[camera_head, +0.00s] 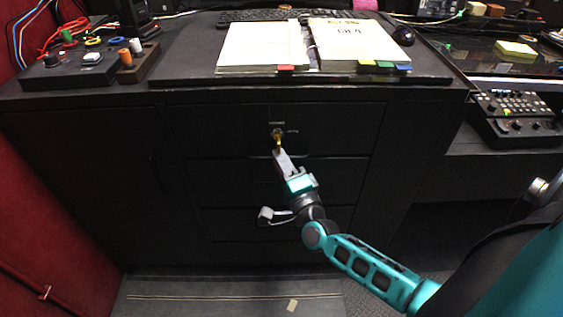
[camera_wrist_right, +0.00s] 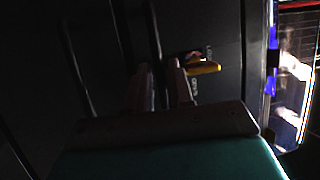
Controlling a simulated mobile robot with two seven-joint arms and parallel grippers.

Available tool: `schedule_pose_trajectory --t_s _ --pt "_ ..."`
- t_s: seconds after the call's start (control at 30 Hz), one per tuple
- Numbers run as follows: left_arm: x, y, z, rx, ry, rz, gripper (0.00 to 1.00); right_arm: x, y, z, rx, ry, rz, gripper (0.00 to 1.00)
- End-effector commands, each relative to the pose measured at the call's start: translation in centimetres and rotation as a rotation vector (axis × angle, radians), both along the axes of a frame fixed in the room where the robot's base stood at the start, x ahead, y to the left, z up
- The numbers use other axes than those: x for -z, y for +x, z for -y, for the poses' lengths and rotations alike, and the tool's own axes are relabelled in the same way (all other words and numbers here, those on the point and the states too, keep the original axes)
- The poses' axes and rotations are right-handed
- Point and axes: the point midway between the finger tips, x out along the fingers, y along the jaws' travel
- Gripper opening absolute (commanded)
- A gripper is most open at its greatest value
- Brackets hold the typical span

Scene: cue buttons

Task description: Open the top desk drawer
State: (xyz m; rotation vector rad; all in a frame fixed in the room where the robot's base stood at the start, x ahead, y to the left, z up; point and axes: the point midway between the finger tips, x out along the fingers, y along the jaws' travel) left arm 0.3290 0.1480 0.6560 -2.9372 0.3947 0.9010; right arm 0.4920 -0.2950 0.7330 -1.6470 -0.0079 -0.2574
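The top desk drawer (camera_head: 340,125) is a dark front in the upper middle of the black desk. It looks flush with the desk, so shut. A small yellow key (camera_head: 277,135) sticks out of a lock in it, under a small label; the key also shows in the right wrist view (camera_wrist_right: 203,67). My right gripper (camera_head: 279,153) is right below the key at the drawer's lower part. In the right wrist view its two fingers (camera_wrist_right: 160,80) stand apart with a narrow dark gap, the key beside the right finger. The drawer's handle is hard to make out. My left gripper is out of view.
More dark drawers (camera_head: 340,180) lie below. On the desk top (camera_head: 190,60) are open papers (camera_head: 262,47), a keyboard (camera_head: 265,15), a mouse (camera_head: 403,36) and a button box (camera_head: 92,62). A control panel (camera_head: 515,108) stands at right. The floor in front looks mostly clear.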

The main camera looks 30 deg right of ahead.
Motion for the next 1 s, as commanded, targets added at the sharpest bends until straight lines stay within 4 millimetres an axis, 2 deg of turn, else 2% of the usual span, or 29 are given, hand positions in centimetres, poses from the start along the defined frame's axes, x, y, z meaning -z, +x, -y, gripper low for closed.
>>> schedule_pose_trajectory --t_s 0.1,0.3,1.0 --pt "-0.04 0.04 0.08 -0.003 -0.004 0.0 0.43 -0.01 -0.02 -0.01 0.0 0.0 0.0 0.2" --pt "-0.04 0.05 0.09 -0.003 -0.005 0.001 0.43 0.0 -0.03 -0.02 0.0 0.0 0.0 0.01" --pt "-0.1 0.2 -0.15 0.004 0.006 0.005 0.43 0.01 -0.06 -0.03 -0.001 0.0 0.0 0.0"
